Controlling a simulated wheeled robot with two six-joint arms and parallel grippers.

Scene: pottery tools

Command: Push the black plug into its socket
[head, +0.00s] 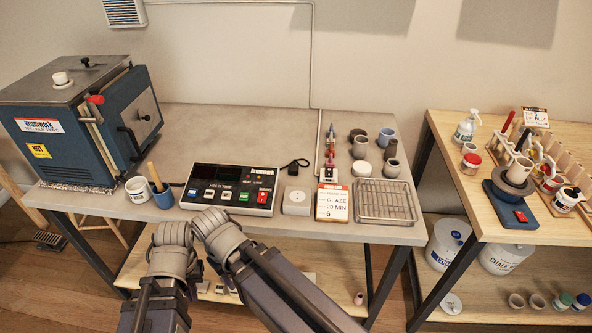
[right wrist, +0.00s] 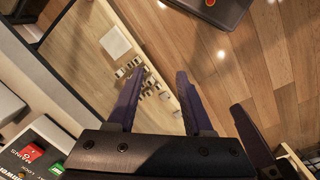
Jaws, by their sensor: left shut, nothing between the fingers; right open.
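A white square socket block (head: 297,200) stands on the table in front of the plug, to the right of the control box; the two are apart. My left gripper (head: 172,258) is at the front table edge, left of the socket, shut and empty; its fingers are hard to make out. My right gripper (right wrist: 160,75) is open and empty in the right wrist view, above the lower shelf and floor.
The control box (head: 232,189) stands between my arms and the plug. A sign card (head: 333,202) and wire rack (head: 385,201) stand right of the socket. A blue kiln (head: 85,125), white mug (head: 138,190) and blue cup (head: 163,196) are at left.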

